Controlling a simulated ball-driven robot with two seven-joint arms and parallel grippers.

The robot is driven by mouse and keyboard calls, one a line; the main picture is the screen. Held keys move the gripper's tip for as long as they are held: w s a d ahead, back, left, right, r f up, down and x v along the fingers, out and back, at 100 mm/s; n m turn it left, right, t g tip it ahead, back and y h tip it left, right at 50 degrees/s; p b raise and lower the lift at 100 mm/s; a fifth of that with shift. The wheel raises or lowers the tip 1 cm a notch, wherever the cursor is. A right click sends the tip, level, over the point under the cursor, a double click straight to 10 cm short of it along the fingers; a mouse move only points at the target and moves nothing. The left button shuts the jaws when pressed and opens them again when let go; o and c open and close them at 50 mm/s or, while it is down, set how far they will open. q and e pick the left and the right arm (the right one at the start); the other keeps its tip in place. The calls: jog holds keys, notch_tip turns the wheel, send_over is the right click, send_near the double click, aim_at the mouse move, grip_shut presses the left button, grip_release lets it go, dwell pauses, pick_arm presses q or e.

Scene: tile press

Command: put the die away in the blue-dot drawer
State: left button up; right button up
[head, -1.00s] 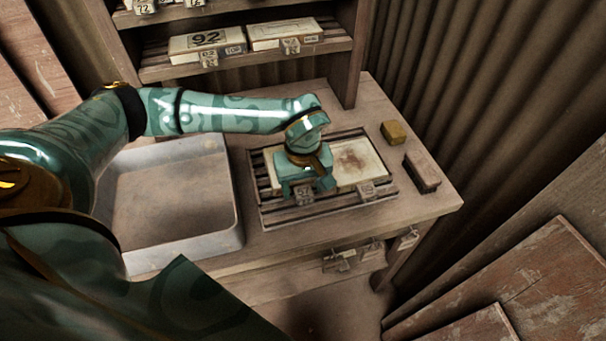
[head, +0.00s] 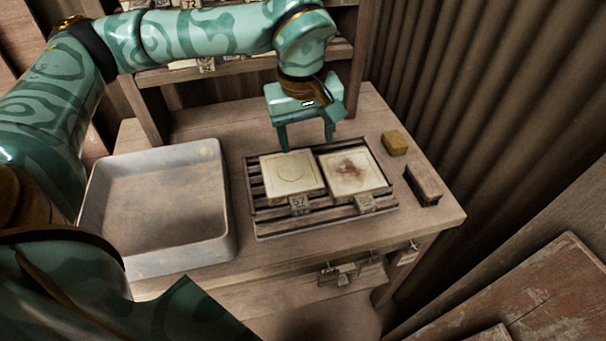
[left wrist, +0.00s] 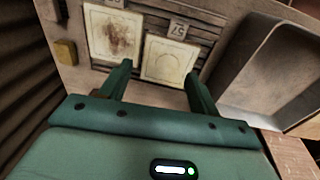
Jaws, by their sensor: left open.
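Two square cream plates lie side by side on the slatted rack (head: 318,222). The left plate (head: 291,173) has a faint round mark and a tag reading 57; it also shows in the left wrist view (left wrist: 168,60). The right plate (head: 354,173) has a brown stain and a tag I cannot read; it also shows in the left wrist view (left wrist: 114,34). I cannot tell which thing is the die. My left gripper (head: 307,147) is open and empty, raised above the back of the rack. I see no blue dot. My right gripper is not in view.
A grey tray (head: 228,215) stands left of the rack. A yellow block (head: 395,143) and a brown block (head: 423,184) sit at its right. Shelves with tagged plates stand behind. Small metal items hang below the bench's front edge (head: 345,270).

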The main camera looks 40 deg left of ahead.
pick_arm(q)
jog(key=s+d+f+g, duration=0.1)
jog(key=s+d+f, duration=0.1)
jog(key=s, duration=0.1)
jog(key=b, duration=0.2)
send_near(301, 207)
jog(key=f, duration=0.1)
jog(key=f+b, duration=0.1)
jog(key=f, duration=0.1)
jog(key=shift+w+d+f, duration=0.2)
jog(key=shift+w, duration=0.05)
jog(key=shift+s+a+f, duration=0.1)
jog(key=shift+f, duration=0.3)
notch_tip(301, 207, down, 5)
jog(key=b, duration=0.3)
jog(key=shift+a, duration=0.1)
jog(key=shift+r, duration=0.15)
jog(key=shift+c, duration=0.6)
grip_shut()
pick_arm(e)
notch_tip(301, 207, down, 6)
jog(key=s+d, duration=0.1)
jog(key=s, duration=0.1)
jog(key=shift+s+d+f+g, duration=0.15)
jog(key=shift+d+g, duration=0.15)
pick_arm(q)
jog(key=shift+r, duration=0.1)
